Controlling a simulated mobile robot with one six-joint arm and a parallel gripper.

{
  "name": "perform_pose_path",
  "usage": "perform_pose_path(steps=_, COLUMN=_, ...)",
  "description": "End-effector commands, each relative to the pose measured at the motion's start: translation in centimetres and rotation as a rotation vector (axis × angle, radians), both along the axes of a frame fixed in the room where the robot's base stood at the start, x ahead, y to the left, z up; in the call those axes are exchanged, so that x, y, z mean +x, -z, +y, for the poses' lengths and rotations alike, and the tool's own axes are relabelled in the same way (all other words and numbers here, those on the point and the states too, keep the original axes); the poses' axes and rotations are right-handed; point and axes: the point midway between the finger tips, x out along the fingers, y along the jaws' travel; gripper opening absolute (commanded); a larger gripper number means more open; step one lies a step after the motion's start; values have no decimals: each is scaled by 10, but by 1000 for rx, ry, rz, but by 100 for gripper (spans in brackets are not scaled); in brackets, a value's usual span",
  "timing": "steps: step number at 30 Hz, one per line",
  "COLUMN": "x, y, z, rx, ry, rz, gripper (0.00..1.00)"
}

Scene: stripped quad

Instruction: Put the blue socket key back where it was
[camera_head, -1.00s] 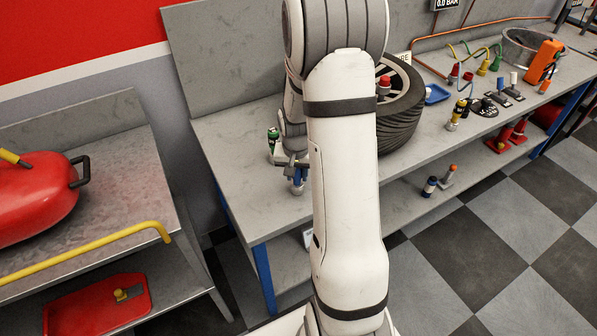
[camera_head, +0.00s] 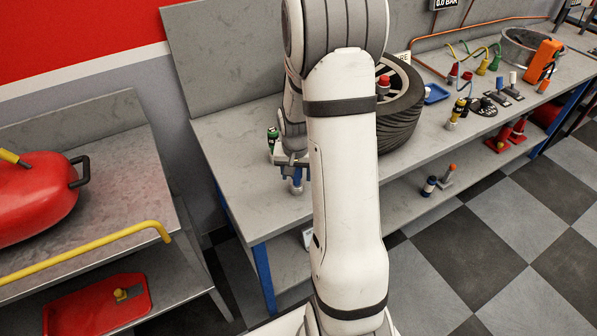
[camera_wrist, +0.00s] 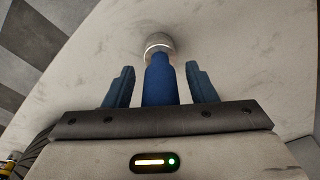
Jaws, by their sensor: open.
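The blue socket key (camera_wrist: 159,82) has a blue handle and a silver socket end (camera_wrist: 158,45). In the wrist view it lies between my two dark blue fingers, with gaps on both sides. It appears to stand on its socket on the grey bench (camera_head: 245,205). In the head view the key (camera_head: 297,186) shows just below my gripper (camera_head: 293,171), near the bench's left end. My gripper (camera_wrist: 159,86) is open around the handle. The handle's near end is hidden behind the gripper body.
A small dark green-topped item (camera_head: 272,136) stands behind my gripper. A tyre (camera_head: 402,118) lies to the right, partly behind my arm. The bench's front left area is clear.

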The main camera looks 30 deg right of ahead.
Motion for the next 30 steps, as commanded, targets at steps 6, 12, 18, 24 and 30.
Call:
perform_pose_path(steps=6, x=-2, y=-41, z=2, rx=-3, ry=0, rz=-9, gripper=51)
perform_pose_path(steps=12, x=-7, y=-84, z=6, rx=-2, ry=-1, rz=-7, gripper=51)
perform_pose_path(steps=18, x=-10, y=-110, z=8, rx=-1, ry=-1, rz=-4, gripper=51)
perform_pose_path(steps=24, x=-22, y=-132, z=22, rx=-5, ry=-43, rz=-15, gripper=51)
perform_pose_path(steps=30, x=-74, y=-172, z=74, rx=-18, ry=-217, rz=-57, gripper=51)
